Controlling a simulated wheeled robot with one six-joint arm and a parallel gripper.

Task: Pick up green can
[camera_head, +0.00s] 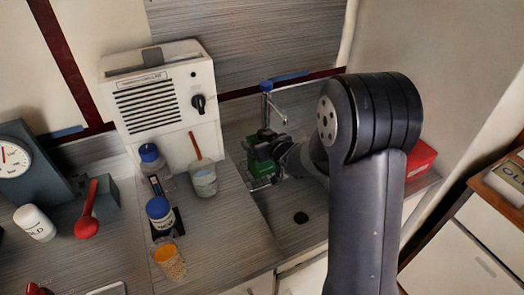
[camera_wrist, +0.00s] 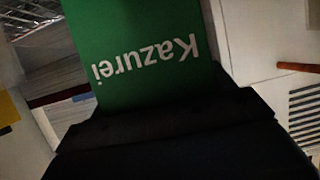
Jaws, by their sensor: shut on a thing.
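The green can (camera_head: 263,169) is in the sink area at the middle of the head view, partly hidden by my gripper (camera_head: 268,148). In the wrist view the green can (camera_wrist: 125,28) fills the upper middle, with the white word "Kazurei" upside down on it. My gripper (camera_wrist: 170,125) shows there as a dark shape across the bottom, against the can. It is shut on the green can. I cannot tell from these views whether the can touches the surface below.
A tap (camera_head: 267,100) stands just behind the can. Left of it are a cup with a red-handled stick (camera_head: 203,178), blue-capped jars (camera_head: 160,214), an orange-filled glass (camera_head: 168,260) and a white vented machine (camera_head: 160,95). A red box (camera_head: 420,158) lies right of my arm.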

